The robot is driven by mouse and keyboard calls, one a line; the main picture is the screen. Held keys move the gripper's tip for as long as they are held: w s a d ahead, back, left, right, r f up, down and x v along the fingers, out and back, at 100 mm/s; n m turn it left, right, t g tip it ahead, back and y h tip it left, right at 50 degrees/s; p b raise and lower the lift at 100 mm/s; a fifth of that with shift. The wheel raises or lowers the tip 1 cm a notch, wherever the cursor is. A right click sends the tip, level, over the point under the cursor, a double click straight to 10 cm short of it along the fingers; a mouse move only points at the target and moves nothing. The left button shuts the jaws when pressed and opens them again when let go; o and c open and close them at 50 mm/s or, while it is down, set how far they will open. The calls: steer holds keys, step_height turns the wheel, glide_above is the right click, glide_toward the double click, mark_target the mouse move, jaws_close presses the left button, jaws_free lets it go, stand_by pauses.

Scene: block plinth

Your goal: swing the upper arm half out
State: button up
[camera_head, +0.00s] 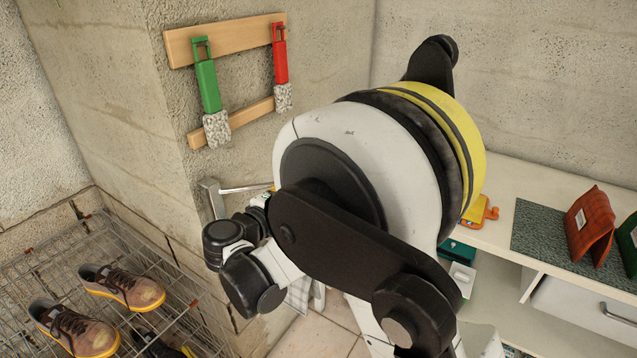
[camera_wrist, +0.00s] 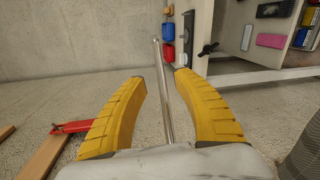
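A thin metal arm (camera_head: 245,188) sticks out to the right from a grey bracket (camera_head: 213,196) on the plinth's side, below the wooden rack. Its right end is hidden behind my own arm. In the wrist view a shiny metal rod (camera_wrist: 164,95) runs between the two yellow fingers of my gripper (camera_wrist: 160,76). The fingers are spread, with a gap on each side of the rod, so my gripper is open around it. In the head view my gripper is mostly hidden behind my arm. I cannot make out a second swing arm.
A wooden rack (camera_head: 226,39) holds a green brush (camera_head: 207,86) and a red brush (camera_head: 280,55). A wire shelf (camera_head: 190,318) with shoes (camera_head: 122,287) stands at lower left. A white shelf unit (camera_head: 492,234) with small goods stands at right.

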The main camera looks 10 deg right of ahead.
steer(key=shift+v, duration=1.9)
steer(key=s+d+m+g+y, duration=0.3)
steer(key=s+d+g+y, duration=0.15)
steer(key=s+d, duration=0.45)
steer(key=s+f+m+y, duration=0.1)
steer(key=s+m+y, duration=0.6)
steer(key=s, duration=0.8)
steer(key=shift+f, duration=0.3)
steer(key=shift+t+y, duration=0.25)
